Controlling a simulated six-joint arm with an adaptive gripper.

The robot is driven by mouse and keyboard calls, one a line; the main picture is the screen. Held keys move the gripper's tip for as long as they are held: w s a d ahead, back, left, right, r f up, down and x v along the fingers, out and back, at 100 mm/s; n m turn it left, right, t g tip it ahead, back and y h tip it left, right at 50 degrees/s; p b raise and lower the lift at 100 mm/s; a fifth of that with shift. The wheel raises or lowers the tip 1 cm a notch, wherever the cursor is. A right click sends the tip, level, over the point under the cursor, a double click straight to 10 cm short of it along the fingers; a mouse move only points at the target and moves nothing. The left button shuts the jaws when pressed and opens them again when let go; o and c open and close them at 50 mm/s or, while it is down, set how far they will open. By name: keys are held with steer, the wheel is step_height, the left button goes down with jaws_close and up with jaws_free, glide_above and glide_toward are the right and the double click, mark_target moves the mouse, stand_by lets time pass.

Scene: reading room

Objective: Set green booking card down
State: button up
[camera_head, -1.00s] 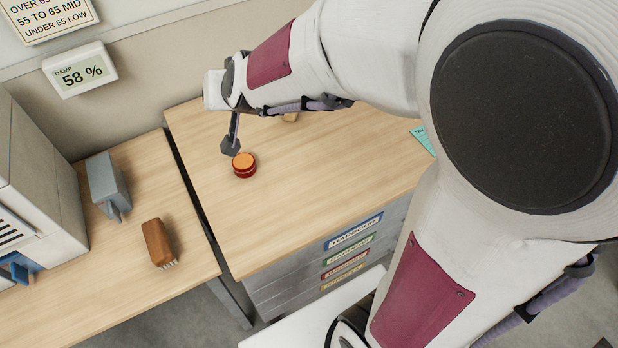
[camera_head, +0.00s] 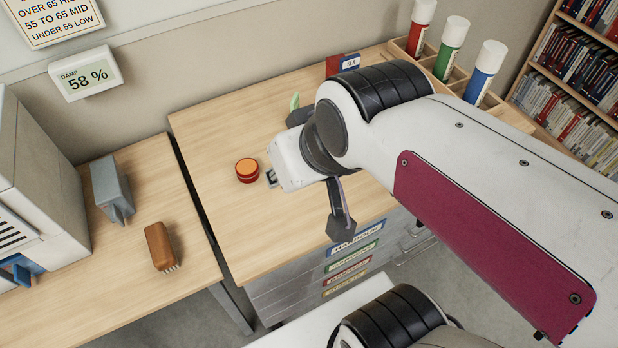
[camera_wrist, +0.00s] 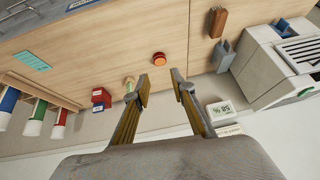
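A flat teal-green card (camera_wrist: 32,61) with dark print lies on the wooden desk top at the left of the wrist view. I take it to be the booking card, but its text is too small to read. My arm seems to cover its place in the head view. My gripper (camera_head: 320,170) is above the desk with its two fingers spread wide. In the wrist view my gripper (camera_wrist: 160,82) is open, with nothing between the fingers. The card is well apart from the fingers.
A red and orange round object (camera_head: 247,170) stands on the desk. A small green-topped item (camera_head: 295,101) and a red box (camera_head: 337,66) stand behind. A rack holds red, green (camera_head: 451,48) and blue tubes. A brush (camera_head: 160,246) and grey device (camera_head: 111,190) occupy the left table.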

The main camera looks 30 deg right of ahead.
steer(key=shift+g+h, duration=0.3)
steer(key=shift+s+d+f, duration=0.1)
steer(key=shift+s+d, duration=0.2)
steer(key=shift+s, duration=0.4)
steer(key=shift+s+d+f, duration=0.1)
steer(key=shift+s+d, duration=0.15)
steer(key=shift+s, duration=0.45)
steer(key=shift+s+d, duration=0.3)
steer(key=shift+s, duration=0.4)
